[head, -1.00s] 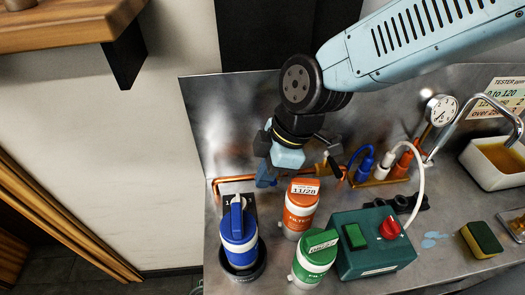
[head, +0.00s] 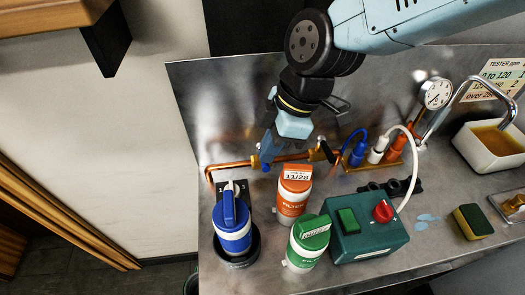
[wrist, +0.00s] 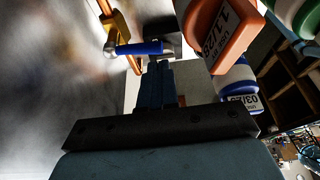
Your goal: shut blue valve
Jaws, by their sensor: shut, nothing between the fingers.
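The blue valve handle (wrist: 140,48) shows in the wrist view as a blue-sleeved lever lying crosswise to the copper pipe in the picture. In the head view the valve's brass body (head: 255,162) sits on the copper pipe (head: 228,167) behind the canisters. The handle is hard to tell from my blue fingers there. My gripper (head: 267,154) reaches down to the valve. In the wrist view my gripper (wrist: 159,66) is shut and empty, its fingertips just below the handle in the picture. I cannot tell whether they touch it.
A blue canister (head: 233,238), an orange filter (head: 293,197) and a green filter (head: 308,245) stand in front of the pipe. A green box (head: 365,240) with a red knob stands right of them. Blue, white and orange connectors and a gauge (head: 435,92) are farther right.

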